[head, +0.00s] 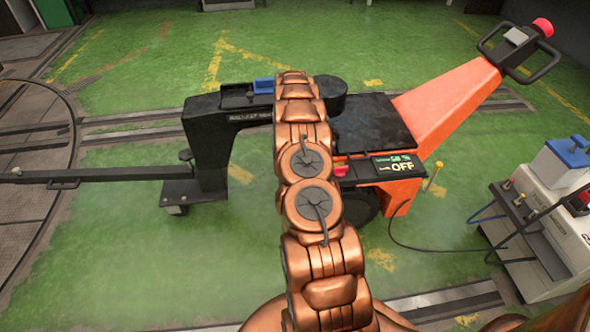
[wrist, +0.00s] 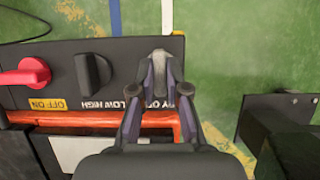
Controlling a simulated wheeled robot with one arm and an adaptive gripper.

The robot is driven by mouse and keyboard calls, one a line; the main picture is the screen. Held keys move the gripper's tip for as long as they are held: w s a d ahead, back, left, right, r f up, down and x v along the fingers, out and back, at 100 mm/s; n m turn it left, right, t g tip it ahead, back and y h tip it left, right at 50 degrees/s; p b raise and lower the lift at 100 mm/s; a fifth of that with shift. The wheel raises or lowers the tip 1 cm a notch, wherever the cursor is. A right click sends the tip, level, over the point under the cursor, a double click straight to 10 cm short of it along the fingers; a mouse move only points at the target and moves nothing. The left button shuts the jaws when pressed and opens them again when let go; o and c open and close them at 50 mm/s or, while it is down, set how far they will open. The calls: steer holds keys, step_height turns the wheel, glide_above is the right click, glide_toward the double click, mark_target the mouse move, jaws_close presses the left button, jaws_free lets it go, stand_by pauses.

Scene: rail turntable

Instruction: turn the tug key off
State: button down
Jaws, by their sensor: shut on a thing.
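The tug (head: 450,100) is an orange and black machine with a tiller at the upper right. Its control panel (wrist: 112,50) shows in the wrist view, with a red knob (wrist: 25,73) marked OFF ON and a black knob (wrist: 94,74) marked LOW HIGH. My gripper (wrist: 160,75) is at the panel's right end, shut on the tug key, a small grey piece between the fingertips that is mostly hidden. The fingers cover part of the key's label. In the head view my arm hides the gripper and key.
A black arm-like frame (head: 205,150) stands left of the tug, with a long bar (head: 100,174) reaching toward the turntable (head: 35,215). A white unit (head: 550,215) with a blue top stands at the right, a cable running to it. Green floor is open at the front left.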

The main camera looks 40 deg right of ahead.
steer(key=c, duration=1.2)
jaws_free()
steer(key=shift+o, duration=0.2)
steer(key=shift+r, duration=0.1)
steer(key=v, duration=1.1)
steer(key=shift+r, duration=0.35)
steer(key=shift+w+d, duration=0.1)
steer(key=shift+d, duration=0.05)
